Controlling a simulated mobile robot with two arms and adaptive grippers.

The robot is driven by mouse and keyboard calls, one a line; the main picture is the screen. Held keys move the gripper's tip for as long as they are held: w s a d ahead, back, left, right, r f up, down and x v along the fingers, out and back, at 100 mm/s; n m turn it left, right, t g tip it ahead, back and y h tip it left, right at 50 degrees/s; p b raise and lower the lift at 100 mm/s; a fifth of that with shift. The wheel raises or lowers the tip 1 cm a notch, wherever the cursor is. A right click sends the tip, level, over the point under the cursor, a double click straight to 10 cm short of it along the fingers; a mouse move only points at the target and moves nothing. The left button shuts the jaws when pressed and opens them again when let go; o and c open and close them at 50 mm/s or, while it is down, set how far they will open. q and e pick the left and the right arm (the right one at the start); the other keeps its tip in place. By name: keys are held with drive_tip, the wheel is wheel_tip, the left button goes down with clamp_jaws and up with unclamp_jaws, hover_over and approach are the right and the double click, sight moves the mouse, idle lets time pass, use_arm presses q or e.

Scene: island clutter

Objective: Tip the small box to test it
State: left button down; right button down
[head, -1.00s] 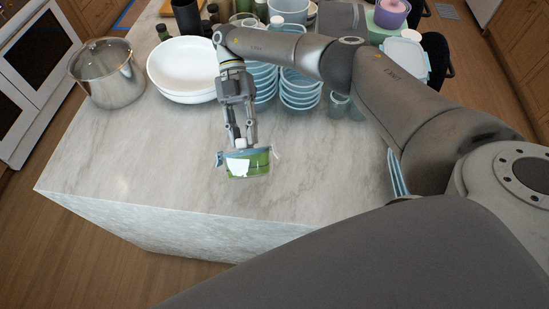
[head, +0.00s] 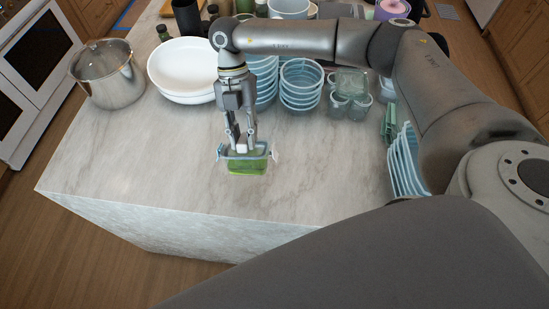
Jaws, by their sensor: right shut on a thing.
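The small box (head: 248,166) is a clear container with green contents, a pale blue rim and clips at its sides. It is near the front edge of the marble island in the head view. My right gripper (head: 242,146) points down from above and is shut on the box at its top. The fingers cover part of the top. The box looks about level, and I cannot tell whether it touches the counter. My left gripper is not in view.
A steel pot (head: 107,75) and white dishes (head: 184,68) stand to the left. Stacked blue-rimmed bowls (head: 300,87) and small jars (head: 350,104) stand behind. Blue racked pieces (head: 405,165) are at the right. The marble counter (head: 130,165) is bare at front left.

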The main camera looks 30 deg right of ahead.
drive_tip(key=shift+t, duration=0.9)
drive_tip(key=shift+t+h+b, duration=0.4)
drive_tip(key=shift+t+h, duration=0.1)
drive_tip(key=shift+t, duration=0.3)
drive_tip(key=shift+f+t+b, duration=0.15)
drive_tip(key=shift+t+b, duration=0.15)
drive_tip(key=shift+b, duration=0.1)
drive_tip(key=shift+t, duration=0.3)
drive_tip(key=shift+r, duration=0.2)
drive_tip(key=shift+s+b, duration=0.1)
drive_tip(key=shift+b, duration=0.3)
